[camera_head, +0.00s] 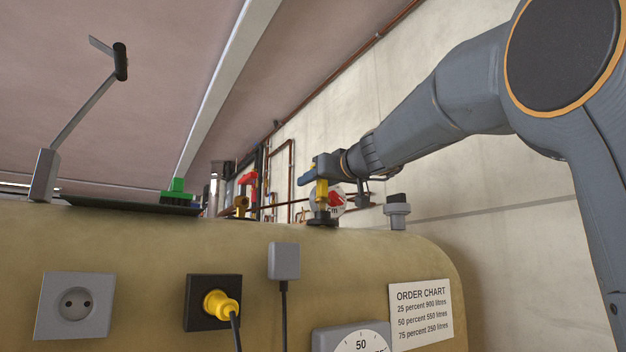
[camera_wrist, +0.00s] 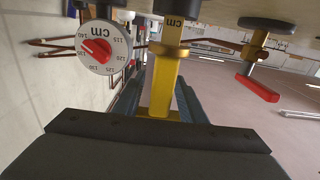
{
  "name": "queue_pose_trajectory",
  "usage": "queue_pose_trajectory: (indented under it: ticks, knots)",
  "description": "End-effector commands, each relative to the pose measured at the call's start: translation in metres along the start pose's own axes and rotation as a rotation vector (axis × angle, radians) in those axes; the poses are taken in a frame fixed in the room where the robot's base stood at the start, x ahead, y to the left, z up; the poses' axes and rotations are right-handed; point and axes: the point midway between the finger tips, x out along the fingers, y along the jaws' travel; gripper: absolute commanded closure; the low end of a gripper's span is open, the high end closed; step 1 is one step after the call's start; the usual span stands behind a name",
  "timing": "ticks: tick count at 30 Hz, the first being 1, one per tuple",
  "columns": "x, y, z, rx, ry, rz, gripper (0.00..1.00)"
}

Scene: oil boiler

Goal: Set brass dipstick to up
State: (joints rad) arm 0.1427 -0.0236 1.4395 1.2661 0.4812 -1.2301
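The brass dipstick (camera_head: 321,193) stands on top of the tan tank (camera_head: 150,235), above a dark base. In the wrist view it is a yellow bar (camera_wrist: 164,85) running in between my gripper's blue fingers, with a "cm" mark on the part by the tank. My gripper (camera_head: 310,172) is at the dipstick's upper part, its fingers on both sides of the bar. The fingers (camera_wrist: 160,95) lie close to the bar; whether they press on it is unclear.
A round dial with a red pointer (camera_wrist: 97,48) is beside the dipstick. A brass valve with a red lever (camera_wrist: 258,88) is on the other side, also in the head view (camera_head: 247,180). A grey capped fitting (camera_head: 397,211) stands to the right. Copper pipes run along the wall.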

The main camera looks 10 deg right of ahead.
Motion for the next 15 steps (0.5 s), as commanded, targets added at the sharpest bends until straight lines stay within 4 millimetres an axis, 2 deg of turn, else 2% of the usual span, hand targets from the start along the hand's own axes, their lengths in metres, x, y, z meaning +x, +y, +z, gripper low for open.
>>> queue_pose_trajectory:
  ticks: [9, 15]
  knots:
    - [0.0026, 0.0002, 0.0001, 0.0, 0.0, 0.001, 0.64]
    - [0.0025, 0.0003, 0.0001, 0.0, 0.0, 0.001, 0.98]
